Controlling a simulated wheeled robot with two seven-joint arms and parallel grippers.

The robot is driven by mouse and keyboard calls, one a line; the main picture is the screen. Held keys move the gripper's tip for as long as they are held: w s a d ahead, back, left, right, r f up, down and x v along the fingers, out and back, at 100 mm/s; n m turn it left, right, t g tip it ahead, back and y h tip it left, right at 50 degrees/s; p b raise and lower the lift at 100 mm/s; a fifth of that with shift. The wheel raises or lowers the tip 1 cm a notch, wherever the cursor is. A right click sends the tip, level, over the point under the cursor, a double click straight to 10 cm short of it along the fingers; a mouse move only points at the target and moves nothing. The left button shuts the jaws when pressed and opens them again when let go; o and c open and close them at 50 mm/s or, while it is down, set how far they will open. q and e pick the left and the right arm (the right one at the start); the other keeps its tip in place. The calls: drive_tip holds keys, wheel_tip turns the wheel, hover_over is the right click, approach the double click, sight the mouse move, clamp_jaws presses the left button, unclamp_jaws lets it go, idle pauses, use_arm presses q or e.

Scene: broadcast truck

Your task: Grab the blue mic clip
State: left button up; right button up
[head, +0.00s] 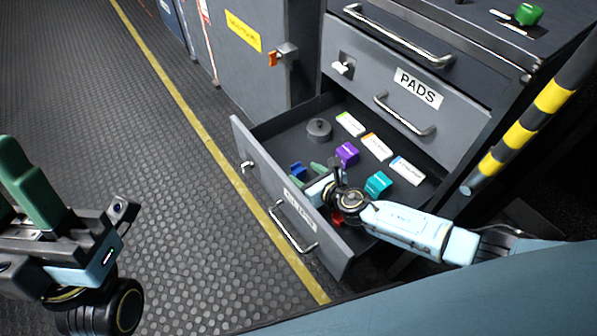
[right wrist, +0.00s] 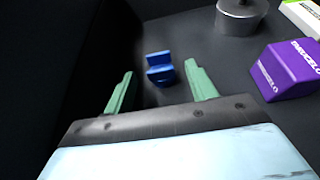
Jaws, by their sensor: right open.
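The blue mic clip (head: 298,170) lies on the floor of the open drawer (head: 262,163), near its front panel. In the right wrist view the blue mic clip (right wrist: 159,68) sits ahead of my right gripper (right wrist: 160,88), between the lines of its two green fingers and just beyond the tips. My right gripper (head: 314,168) is inside the drawer, open and empty. My left gripper (head: 25,180) is at the left edge of the head view, over the floor; its green fingers are partly cut off by the frame, and their gap is unclear.
In the drawer are a purple box (head: 347,153), a teal box (head: 378,183), a grey round weight (head: 319,129) and white cards (head: 376,146). A red item (head: 337,218) shows under my right wrist. The shut PADS drawer (head: 415,90) is above. A striped pole (head: 530,125) stands right.

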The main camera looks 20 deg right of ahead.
drive_tip(key=c, duration=1.1)
drive_tip(key=shift+o, duration=0.2)
drive_tip(key=shift+r, duration=0.15)
